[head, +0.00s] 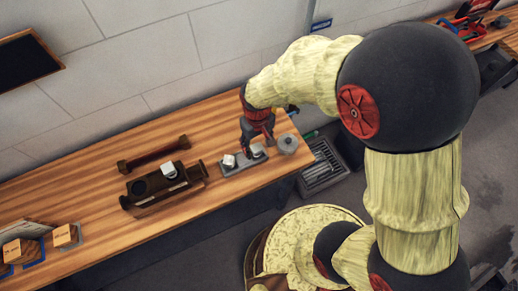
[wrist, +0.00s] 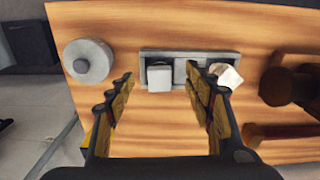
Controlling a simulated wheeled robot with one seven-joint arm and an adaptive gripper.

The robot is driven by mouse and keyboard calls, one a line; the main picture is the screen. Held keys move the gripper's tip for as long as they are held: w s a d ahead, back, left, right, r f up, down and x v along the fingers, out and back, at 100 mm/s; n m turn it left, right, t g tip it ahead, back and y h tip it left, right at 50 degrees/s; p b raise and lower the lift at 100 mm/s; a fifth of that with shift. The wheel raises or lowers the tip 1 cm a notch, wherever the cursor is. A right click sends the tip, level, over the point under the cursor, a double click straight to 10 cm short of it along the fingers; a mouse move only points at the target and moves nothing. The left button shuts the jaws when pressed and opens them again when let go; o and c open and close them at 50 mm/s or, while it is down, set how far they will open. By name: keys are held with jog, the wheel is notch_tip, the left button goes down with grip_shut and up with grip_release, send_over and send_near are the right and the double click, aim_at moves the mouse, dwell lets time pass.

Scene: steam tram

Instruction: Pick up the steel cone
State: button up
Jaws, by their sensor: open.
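A round grey metal piece (wrist: 88,62) with a small raised centre is at the upper left of the wrist view. It also shows in the head view (head: 288,143), near the bench's right end, and is the likeliest steel cone, though its shape from above is unclear. My gripper (wrist: 160,73) is open and empty, pointing down over a grey tray (wrist: 190,54). A pale block (wrist: 160,78) shows between the fingers; I cannot tell its height below them. The round piece lies outside the fingers, left in the wrist view. My gripper (head: 257,147) partly hides the tray in the head view.
Another pale piece (wrist: 229,73) sits at the tray's other end, partly behind a finger. A dark brown fixture (head: 165,187) with a pale block and a dark red bar (head: 154,154) lie left along the wooden bench (head: 95,205). A wall runs behind it.

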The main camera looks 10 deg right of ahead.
aim_at(256, 148)
jog(key=f, duration=0.2)
jog(key=w+f+b, duration=0.1)
jog(key=f, duration=0.1)
jog(key=shift+w+a+f, duration=0.1)
jog(key=shift+a, duration=0.05)
jog(key=shift+f, duration=0.4)
grip_shut()
dwell(0.3)
